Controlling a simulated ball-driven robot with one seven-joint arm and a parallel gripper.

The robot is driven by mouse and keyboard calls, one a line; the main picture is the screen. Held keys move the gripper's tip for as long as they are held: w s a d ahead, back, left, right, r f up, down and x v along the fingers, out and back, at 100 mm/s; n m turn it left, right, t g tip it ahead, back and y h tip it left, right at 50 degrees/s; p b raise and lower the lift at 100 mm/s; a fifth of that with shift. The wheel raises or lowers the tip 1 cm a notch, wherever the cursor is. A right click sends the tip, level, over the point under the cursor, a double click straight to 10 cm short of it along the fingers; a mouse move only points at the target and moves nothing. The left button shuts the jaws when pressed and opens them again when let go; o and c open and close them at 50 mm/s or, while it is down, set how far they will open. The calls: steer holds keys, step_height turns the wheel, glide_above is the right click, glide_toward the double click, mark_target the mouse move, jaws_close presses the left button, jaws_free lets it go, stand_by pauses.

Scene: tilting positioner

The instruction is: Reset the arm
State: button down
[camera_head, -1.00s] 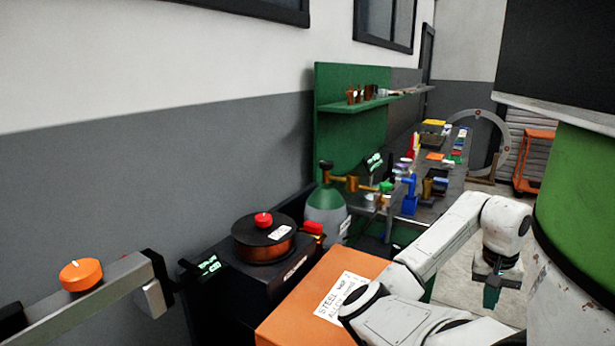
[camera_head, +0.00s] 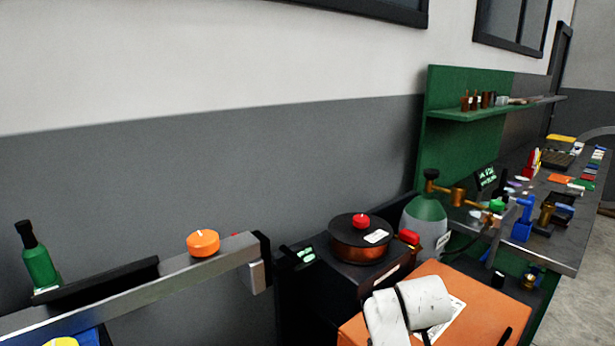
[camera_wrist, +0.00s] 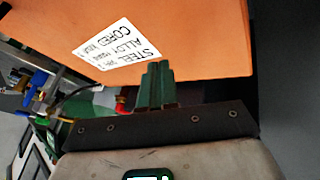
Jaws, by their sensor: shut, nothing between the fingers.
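My gripper (camera_wrist: 155,86) shows in the wrist view with its two green fingers together and nothing between them. Beyond the fingers is an orange box (camera_wrist: 190,28) with a white label (camera_wrist: 118,44) reading steel alloy cored. In the head view, white links of my arm (camera_head: 424,302) stand in front of the same orange box (camera_head: 456,285). My gripper's fingers cannot be made out in the head view.
A wire spool (camera_head: 360,240) with a red knob and a green gas cylinder (camera_head: 424,222) stand behind the box. A metal rail (camera_head: 130,287) with an orange knob (camera_head: 203,243) lies at left. A cluttered workbench (camera_head: 555,235) is at right; floor shows beyond it.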

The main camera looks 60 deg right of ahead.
steer(key=w+a+f+n+t+y, duration=0.1)
steer(key=w+a+f+n+y, duration=0.1)
steer(key=a, duration=0.8)
steer(key=w+a+f+n+t+y, duration=0.1)
steer(key=w+a+f+n+y, duration=0.15)
steer(key=a, duration=0.75)
steer(key=w+a+f+n+t+y, duration=0.1)
steer(key=w+a+f+n+y, duration=0.15)
steer(key=a, duration=0.75)
steer(key=s+f+g+h, duration=0.1)
steer(key=s+f+g, duration=0.2)
steer(key=s+f, duration=0.3)
steer(key=s, duration=0.5)
steer(key=shift+d+f+g, duration=0.15)
steer(key=shift+d+g, duration=0.15)
steer(key=shift+g, duration=0.1)
